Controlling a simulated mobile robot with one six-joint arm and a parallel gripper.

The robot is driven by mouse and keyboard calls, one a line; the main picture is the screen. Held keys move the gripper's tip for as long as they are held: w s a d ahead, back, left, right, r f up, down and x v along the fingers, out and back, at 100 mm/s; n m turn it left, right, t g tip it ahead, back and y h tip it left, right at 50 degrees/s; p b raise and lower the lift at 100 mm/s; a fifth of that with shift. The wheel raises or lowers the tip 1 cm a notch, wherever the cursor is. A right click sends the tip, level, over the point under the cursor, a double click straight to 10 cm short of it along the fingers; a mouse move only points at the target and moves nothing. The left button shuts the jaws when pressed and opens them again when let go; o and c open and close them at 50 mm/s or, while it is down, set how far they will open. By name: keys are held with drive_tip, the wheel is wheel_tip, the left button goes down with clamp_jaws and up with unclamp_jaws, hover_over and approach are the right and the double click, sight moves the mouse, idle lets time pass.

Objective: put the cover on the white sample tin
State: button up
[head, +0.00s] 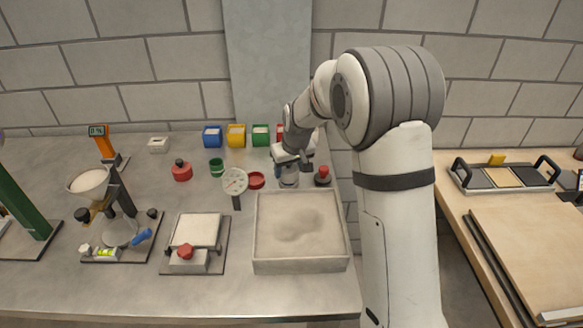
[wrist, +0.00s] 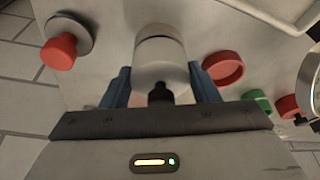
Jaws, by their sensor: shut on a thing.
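My gripper (head: 291,163) points down at the back of the bench. In the wrist view its blue fingers (wrist: 160,75) flank a pale round cover (wrist: 161,60) with a black knob (wrist: 160,93) on the near side, and they are shut on it. The white sample tin (wrist: 160,31) shows as a pale rim just beyond the cover, in line with it, past a thin dark seam. In the head view the tin (head: 288,178) stands upright under my gripper. I cannot tell whether the cover is fully seated, and my gripper hides part of it.
A red button (head: 323,176) stands close right of the tin. A red dish (head: 256,180) and a dial gauge (head: 235,181) are on its left. A sand tray (head: 300,264) is in front. Coloured bins (head: 236,135) line the wall behind.

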drive_tip(key=shift+f+b, duration=0.3)
drive_tip(key=shift+f, duration=0.05)
idle(0.3)
drive_tip(key=o, duration=1)
drive_tip(key=shift+o, duration=0.2)
drive_tip(key=shift+b+v, duration=0.35)
drive_tip(key=shift+v, duration=3.55)
drive_tip(key=s+d+r+m, duration=0.1)
drive_tip(key=s+d, duration=0.3)
drive_tip(key=s, duration=0.6)
drive_tip(key=s+d+r+m+h, duration=0.1)
drive_tip(key=s+d, duration=0.3)
drive_tip(key=s, duration=0.6)
drive_tip(key=s+d+r+m, duration=0.1)
drive_tip(key=s+d, duration=0.3)
drive_tip(key=s, duration=0.6)
drive_tip(key=shift+s+d+m, duration=0.3)
drive_tip(key=shift+s+m, duration=0.1)
drive_tip(key=shift+m, duration=0.4)
